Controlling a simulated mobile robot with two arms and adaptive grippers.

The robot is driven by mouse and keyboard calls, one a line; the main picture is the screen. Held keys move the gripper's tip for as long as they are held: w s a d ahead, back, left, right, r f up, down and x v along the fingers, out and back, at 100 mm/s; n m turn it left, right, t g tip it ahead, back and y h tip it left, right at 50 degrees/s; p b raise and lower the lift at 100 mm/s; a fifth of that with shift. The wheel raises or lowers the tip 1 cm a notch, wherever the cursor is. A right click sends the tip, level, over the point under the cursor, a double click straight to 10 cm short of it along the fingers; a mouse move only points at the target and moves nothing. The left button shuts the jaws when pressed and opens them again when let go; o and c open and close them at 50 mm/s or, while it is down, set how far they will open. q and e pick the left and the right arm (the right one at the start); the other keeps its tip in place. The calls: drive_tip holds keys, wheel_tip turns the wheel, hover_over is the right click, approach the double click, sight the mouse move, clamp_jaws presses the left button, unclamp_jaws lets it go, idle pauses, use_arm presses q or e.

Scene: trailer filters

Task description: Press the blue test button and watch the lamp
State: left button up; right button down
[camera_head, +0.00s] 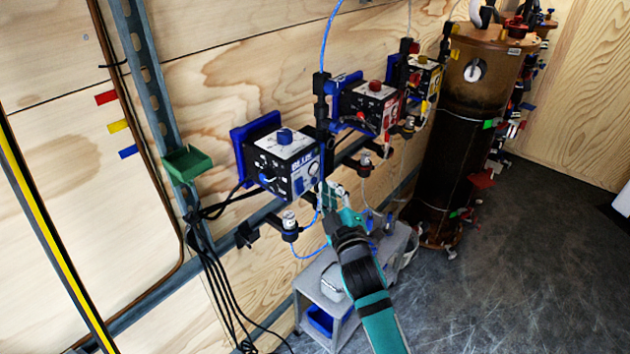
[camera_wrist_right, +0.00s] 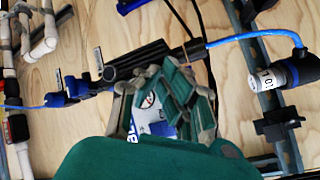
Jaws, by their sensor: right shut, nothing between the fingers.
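The box lettered BLUE (camera_head: 284,165) is mounted on the wall rail, with a blue knob (camera_head: 285,135) on its pale top. Its front panel carries small blue and white parts; I cannot tell which is the test button or the lamp. My right gripper (camera_head: 334,192) is shut and empty, just right of the box's front. I cannot tell whether it touches the box. In the right wrist view the shut fingers (camera_wrist_right: 170,92) cover most of a white and blue panel (camera_wrist_right: 148,112). My left gripper is not in view.
Boxes with a red knob (camera_head: 375,86) and a yellow face (camera_head: 424,76) stand farther along the rail. A large brown cylinder (camera_head: 465,130) is behind them. A grey cart (camera_head: 330,290) stands below. Blue tubing and black cables hang near the box. The floor at right is clear.

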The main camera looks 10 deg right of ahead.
drive_tip(key=shift+w+a, duration=0.3)
drive_tip(key=shift+w, duration=0.05)
drive_tip(key=shift+w+a, duration=0.2)
drive_tip(key=shift+w, duration=0.05)
idle(0.8)
drive_tip(key=shift+d, duration=0.1)
drive_tip(key=shift+s+d+p, duration=0.4)
drive_tip(key=shift+s, duration=0.25)
drive_tip(key=s+d+p, duration=0.1)
drive_tip(key=s, duration=0.1)
drive_tip(key=s+d+p, duration=0.1)
drive_tip(key=s+d, duration=0.1)
idle(0.4)
idle(0.6)
